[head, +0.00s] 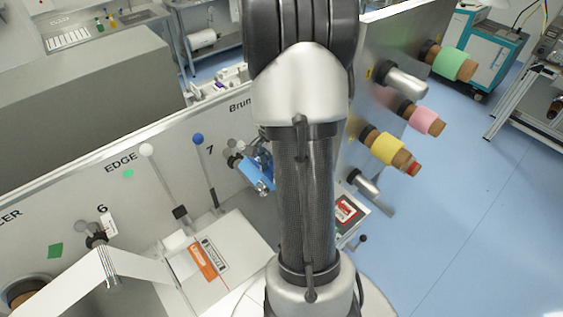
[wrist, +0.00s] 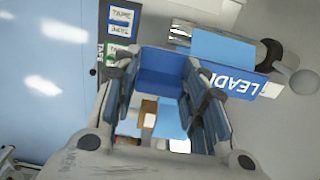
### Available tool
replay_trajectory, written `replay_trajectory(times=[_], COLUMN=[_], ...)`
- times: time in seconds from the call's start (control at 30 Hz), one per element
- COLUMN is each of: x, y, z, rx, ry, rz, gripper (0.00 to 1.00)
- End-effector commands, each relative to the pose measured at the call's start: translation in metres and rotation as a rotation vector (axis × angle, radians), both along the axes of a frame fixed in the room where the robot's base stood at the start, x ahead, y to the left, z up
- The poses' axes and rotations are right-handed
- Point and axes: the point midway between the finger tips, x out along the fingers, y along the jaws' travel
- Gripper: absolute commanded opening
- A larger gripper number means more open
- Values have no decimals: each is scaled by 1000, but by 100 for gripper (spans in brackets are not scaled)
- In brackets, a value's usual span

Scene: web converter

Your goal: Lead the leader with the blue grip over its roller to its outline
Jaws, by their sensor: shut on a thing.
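My gripper (wrist: 160,78) is shut on the blue grip (wrist: 161,62), which sits between its two fingers in the wrist view. A light blue strip of leader (wrist: 222,46) shows just beyond the right finger, beside a dark roller (wrist: 268,56) with a grey end. A blue label with white letters reading "LEADE" (wrist: 238,82), upside down, lies below that strip. In the head view, a blue piece of the leader (head: 256,174) shows left of my arm, close to a small roller (head: 235,160). My arm hides most of the gripper there. I cannot make out the outline.
Left of my arm, the pale panel carries white (head: 147,150) and blue (head: 198,139) knobbed levers. A white web (head: 135,264) runs below. On the right, a metal panel holds green (head: 452,63), pink (head: 422,118) and yellow (head: 385,147) rolls.

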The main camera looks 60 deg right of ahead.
Motion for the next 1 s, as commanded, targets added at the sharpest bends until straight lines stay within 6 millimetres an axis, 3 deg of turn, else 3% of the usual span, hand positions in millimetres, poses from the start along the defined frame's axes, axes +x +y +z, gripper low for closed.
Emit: replay_trajectory(times=[1.0], x=[29], y=[99], z=[0], rx=[0], ry=[-1], rz=[3], gripper=[13])
